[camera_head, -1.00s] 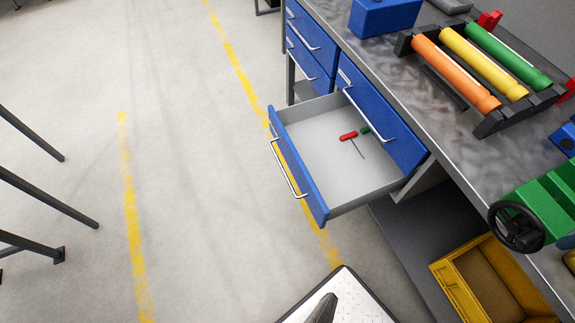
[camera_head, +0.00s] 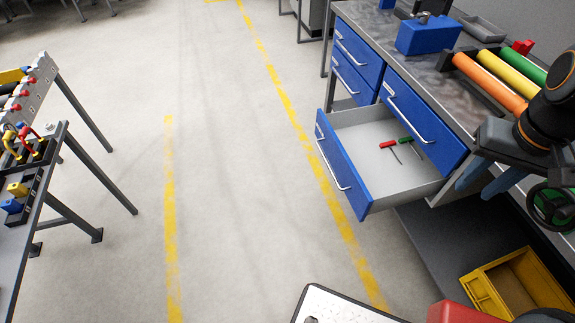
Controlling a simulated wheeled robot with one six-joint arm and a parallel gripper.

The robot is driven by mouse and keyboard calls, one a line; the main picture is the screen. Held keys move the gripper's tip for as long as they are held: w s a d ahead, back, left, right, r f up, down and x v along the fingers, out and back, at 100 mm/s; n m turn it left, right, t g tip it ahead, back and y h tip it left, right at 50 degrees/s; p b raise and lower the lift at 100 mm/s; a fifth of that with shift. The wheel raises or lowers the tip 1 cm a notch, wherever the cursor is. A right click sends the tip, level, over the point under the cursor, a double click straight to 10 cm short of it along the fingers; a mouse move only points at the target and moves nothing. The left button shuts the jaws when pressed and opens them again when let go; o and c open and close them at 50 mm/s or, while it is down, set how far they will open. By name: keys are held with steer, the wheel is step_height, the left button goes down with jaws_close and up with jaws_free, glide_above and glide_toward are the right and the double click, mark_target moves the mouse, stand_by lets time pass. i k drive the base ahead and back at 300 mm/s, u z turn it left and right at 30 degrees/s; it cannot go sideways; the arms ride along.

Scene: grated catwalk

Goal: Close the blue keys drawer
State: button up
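The blue keys drawer (camera_head: 343,168) is pulled well out of the workbench. Its blue front has a long metal handle and faces left over the aisle. Inside its grey tray lie a red-handled T key (camera_head: 388,145) and a green-handled one (camera_head: 405,140). My gripper (camera_head: 475,191) is at the right, beside the bench edge and to the right of the open drawer. Its two bluish fingers point down-left with a gap between them and nothing visible in it. It is apart from the drawer front and handle.
A closed blue drawer (camera_head: 424,118) sits just above the open one. More closed blue drawers (camera_head: 356,58) are farther back. A yellow crate (camera_head: 485,296) lies below the bench. A table (camera_head: 42,195) with tools stands at left. The floor (camera_head: 235,200) between is clear.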

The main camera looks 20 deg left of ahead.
mark_target(372, 178)
steer(key=u, duration=2.15)
steer(key=k, duration=0.95)
steer(key=z, duration=1)
steer(key=i, duration=1)
steer(key=u, duration=0.05)
